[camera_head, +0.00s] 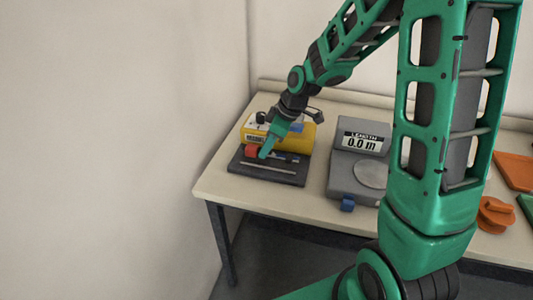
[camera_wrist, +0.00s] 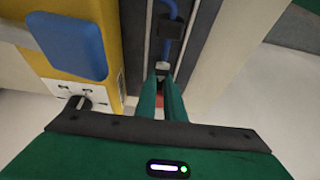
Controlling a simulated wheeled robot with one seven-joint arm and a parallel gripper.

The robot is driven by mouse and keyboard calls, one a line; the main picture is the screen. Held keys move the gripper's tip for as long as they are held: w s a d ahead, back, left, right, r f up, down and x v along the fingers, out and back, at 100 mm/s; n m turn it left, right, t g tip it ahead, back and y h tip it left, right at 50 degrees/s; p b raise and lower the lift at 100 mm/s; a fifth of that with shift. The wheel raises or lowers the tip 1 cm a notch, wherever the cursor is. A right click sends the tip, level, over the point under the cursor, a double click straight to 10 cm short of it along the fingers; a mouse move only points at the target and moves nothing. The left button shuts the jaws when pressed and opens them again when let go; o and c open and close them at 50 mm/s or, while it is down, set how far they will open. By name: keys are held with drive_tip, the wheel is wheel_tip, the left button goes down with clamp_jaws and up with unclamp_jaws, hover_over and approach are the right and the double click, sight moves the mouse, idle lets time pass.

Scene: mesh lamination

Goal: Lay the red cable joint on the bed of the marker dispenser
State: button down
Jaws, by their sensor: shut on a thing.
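The marker dispenser (camera_head: 297,138) is a yellow box with a dark base and bed on the table at the back left. It also shows at the left of the wrist view (camera_wrist: 109,40). My gripper (camera_head: 264,154) points down over the left part of the bed, in front of the yellow body. In the wrist view its green fingers (camera_wrist: 161,84) are close together on a small dark piece. A bit of red, the red cable joint (camera_wrist: 160,101), shows between them; it appears just left of the fingers in the head view (camera_head: 251,151). Whether it touches the bed is hidden.
A blue cable (camera_wrist: 171,9) runs along the bed through a black clip (camera_wrist: 171,25). A grey length meter (camera_head: 358,165) reading 0.0 m stands to the right. Orange pieces (camera_head: 496,214) lie at the far right. The wall is close on the left.

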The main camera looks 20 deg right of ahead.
sight(281, 155)
wheel_tip(281, 155, down, 2)
drive_tip(key=shift+f, duration=0.1)
drive_tip(key=c, duration=2.1)
unclamp_jaws()
drive_tip(key=v, duration=1.2)
drive_tip(key=s+d+m+g+h, duration=0.1)
drive_tip(key=s+d+m, duration=0.3)
drive_tip(key=s, duration=0.5)
drive_tip(key=s+d+m+g+h, duration=0.1)
drive_tip(key=s+d+m, duration=0.4)
drive_tip(key=s, duration=0.5)
drive_tip(key=s+d+m+h, duration=0.1)
drive_tip(key=s+d+m, duration=0.4)
drive_tip(key=s+m, duration=0.3)
drive_tip(key=shift+s+r+g, duration=0.15)
drive_tip(key=shift+s+g, duration=0.05)
drive_tip(key=shift+s, duration=0.25)
drive_tip(key=shift+s+r+g, duration=0.2)
drive_tip(key=shift+s, duration=0.25)
